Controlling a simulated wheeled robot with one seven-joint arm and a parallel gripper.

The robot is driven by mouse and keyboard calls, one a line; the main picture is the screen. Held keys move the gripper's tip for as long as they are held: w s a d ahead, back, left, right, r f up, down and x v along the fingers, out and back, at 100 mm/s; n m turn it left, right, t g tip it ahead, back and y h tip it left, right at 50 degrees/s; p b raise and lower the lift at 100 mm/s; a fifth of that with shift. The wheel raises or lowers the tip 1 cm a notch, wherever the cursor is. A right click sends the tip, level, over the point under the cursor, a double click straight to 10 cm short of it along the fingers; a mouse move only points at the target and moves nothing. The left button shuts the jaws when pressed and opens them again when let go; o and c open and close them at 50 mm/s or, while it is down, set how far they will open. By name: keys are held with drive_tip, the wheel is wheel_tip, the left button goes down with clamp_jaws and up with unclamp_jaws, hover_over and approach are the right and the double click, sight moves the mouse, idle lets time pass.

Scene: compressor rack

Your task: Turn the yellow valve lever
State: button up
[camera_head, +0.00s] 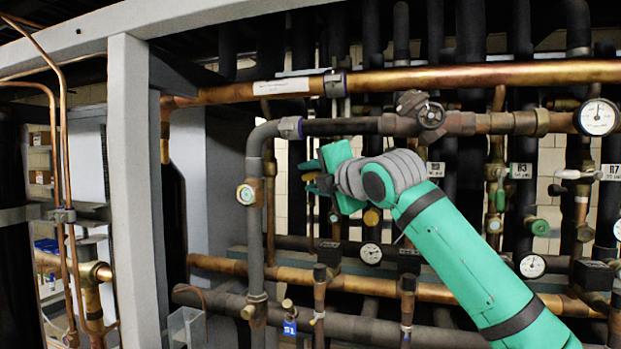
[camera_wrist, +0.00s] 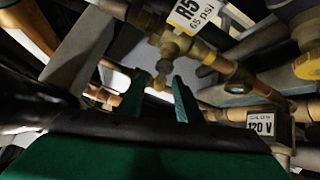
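My gripper (camera_head: 308,176) is at the end of the green arm in the middle of the head view, in front of the pipes and pointing left and away. In the wrist view the two fingers of my gripper (camera_wrist: 160,84) stand apart, with a brass fitting (camera_wrist: 171,46) just beyond the gap. I see no contact between them. A yellow round part (camera_wrist: 306,65) is at the right edge of the wrist view; I cannot tell whether it belongs to the valve lever. No clear yellow lever shows in the head view, where my gripper and arm hide part of the pipework.
A grey insulated pipe (camera_head: 255,205) runs down left of my gripper. A copper pipe (camera_head: 480,75) crosses above it. Gauges (camera_head: 597,117) and vertical pipes crowd the right. A grey frame post (camera_head: 135,190) stands at left. The wrist view shows an "R5" label (camera_wrist: 188,13) and a "120 V" label (camera_wrist: 261,126).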

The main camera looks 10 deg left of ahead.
drive_tip(key=v, duration=1)
drive_tip(key=shift+d, duration=0.1)
